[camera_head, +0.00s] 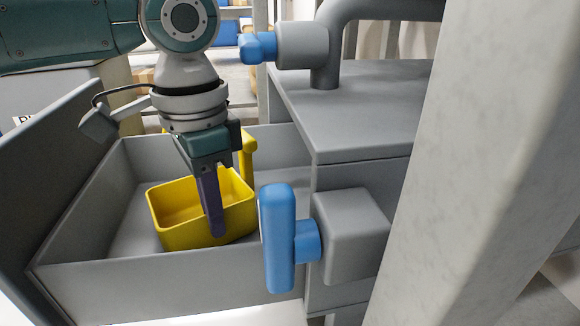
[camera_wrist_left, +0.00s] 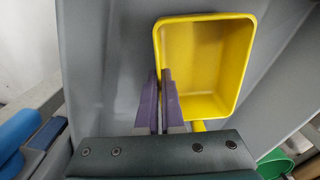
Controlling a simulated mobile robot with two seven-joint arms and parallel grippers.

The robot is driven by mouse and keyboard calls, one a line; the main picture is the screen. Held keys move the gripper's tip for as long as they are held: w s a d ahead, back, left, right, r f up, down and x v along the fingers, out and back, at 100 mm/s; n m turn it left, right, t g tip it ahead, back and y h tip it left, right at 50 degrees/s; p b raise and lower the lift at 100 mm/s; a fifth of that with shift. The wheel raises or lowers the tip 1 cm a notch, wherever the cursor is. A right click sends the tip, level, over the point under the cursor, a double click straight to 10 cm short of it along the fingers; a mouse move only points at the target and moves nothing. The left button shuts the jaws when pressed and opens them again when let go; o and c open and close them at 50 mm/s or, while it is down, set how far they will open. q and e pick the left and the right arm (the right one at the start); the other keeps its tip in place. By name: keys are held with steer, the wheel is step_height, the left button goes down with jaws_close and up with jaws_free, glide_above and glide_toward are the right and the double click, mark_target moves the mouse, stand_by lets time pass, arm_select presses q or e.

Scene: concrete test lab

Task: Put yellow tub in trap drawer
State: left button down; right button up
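The yellow tub (camera_head: 168,226), an open box with a handle (camera_head: 248,152) at its back right, is inside the open grey trap drawer (camera_head: 170,290). I cannot tell if its base touches the drawer floor. My left gripper (camera_head: 214,228) points down at the tub, with one purple finger in front of its near wall. In the left wrist view the two fingers (camera_wrist_left: 160,100) are close together, with the edge of the tub (camera_wrist_left: 205,60) between them; they look shut on its wall. The other finger is partly hidden in the head view. My right gripper is not in view.
A grey cabinet (camera_head: 350,105) stands right of the drawer, with a blue handle (camera_head: 277,235) near the drawer's front right corner and another blue knob (camera_head: 257,48) above. A pale concrete pillar (camera_head: 480,170) fills the right foreground. The drawer has bare floor left of the tub.

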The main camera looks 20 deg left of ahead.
arm_select(q)
steer(key=c, duration=1.1)
jaws_free()
steer(key=shift+o, duration=0.2)
steer(key=shift+r, duration=0.15)
step_height(320, 180, up, 12)
steer(key=p, duration=0.9)
